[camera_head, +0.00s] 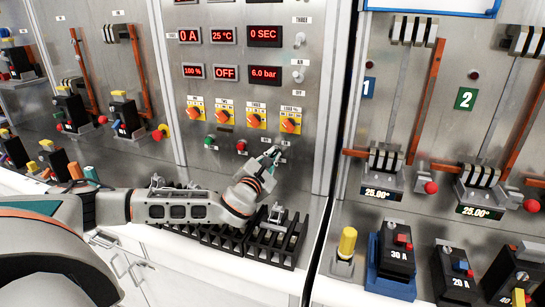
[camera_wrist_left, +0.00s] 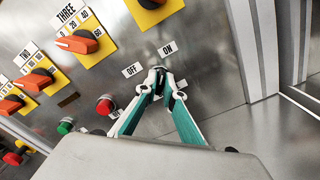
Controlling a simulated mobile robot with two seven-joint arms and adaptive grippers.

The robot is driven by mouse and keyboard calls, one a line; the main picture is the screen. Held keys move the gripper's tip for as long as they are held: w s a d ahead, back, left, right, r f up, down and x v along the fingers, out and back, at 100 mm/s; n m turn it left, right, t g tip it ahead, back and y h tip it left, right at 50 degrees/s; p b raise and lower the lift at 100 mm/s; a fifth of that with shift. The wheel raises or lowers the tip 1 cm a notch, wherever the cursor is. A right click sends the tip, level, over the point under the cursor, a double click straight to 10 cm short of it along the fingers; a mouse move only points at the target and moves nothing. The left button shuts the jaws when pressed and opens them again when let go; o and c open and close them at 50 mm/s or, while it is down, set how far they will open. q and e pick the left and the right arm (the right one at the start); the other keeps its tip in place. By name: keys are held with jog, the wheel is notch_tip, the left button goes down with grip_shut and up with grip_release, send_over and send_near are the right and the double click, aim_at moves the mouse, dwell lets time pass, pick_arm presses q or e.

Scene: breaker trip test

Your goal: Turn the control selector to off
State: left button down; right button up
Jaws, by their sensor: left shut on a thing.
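The control selector (camera_wrist_left: 160,78) is on the metal panel beside the OFF label (camera_wrist_left: 132,69) and the ON label (camera_wrist_left: 168,48) in the left wrist view. It is mostly hidden by my fingertips, so I cannot tell which way its handle points. My left gripper (camera_head: 272,154) reaches the lower right of the middle panel in the head view. In the left wrist view its teal fingers (camera_wrist_left: 161,82) close together at the panel, shut on the selector. My right gripper is not in view.
Orange knobs on yellow plates (camera_head: 291,121) run in a row above my gripper. A red button (camera_head: 241,146) and a green button (camera_head: 210,141) sit to its left. Black racks (camera_head: 272,245) stand on the ledge below. A panel with levers (camera_head: 420,115) is at right.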

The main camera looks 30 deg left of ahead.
pick_arm(q)
jog(key=n, duration=0.4)
jog(key=shift+f+n, duration=0.1)
jog(key=shift+n, duration=0.3)
jog(key=n, duration=0.3)
jog(key=shift+n, duration=0.3)
jog(key=n, duration=0.4)
jog(key=shift+a+n, duration=0.1)
jog(key=shift+n, duration=2.3)
jog(key=c, duration=2.2)
grip_release()
jog(key=shift+o, duration=0.2)
jog(key=v, duration=1.2)
jog(key=shift+s, duration=0.15)
